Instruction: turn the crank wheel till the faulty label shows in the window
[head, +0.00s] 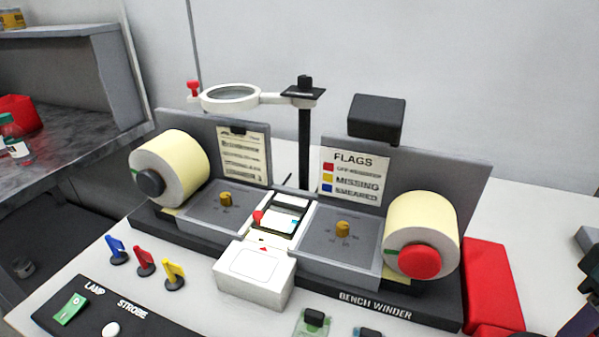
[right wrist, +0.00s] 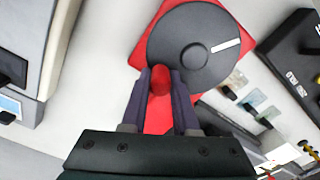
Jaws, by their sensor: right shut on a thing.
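The crank wheel (right wrist: 193,50) is a dark grey disc with a white stripe, on a red base (right wrist: 140,55) in the right wrist view. My right gripper (right wrist: 160,78) is shut on the wheel's red knob (right wrist: 160,80), with a purple finger on each side. In the head view the red block (head: 492,285) stands right of the bench winder; the wheel's face is not visible there. The window (head: 285,217) lies between the two rolls and shows a pale label with a bluish right edge; its print is too small to read. My left gripper is not in view.
Label rolls sit left (head: 172,168) and right (head: 420,230). A magnifier (head: 230,97) stands behind the window, and a white box (head: 254,275) in front. Blue, red and yellow flags (head: 145,262) stand at front left, near the switch panel (head: 100,312).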

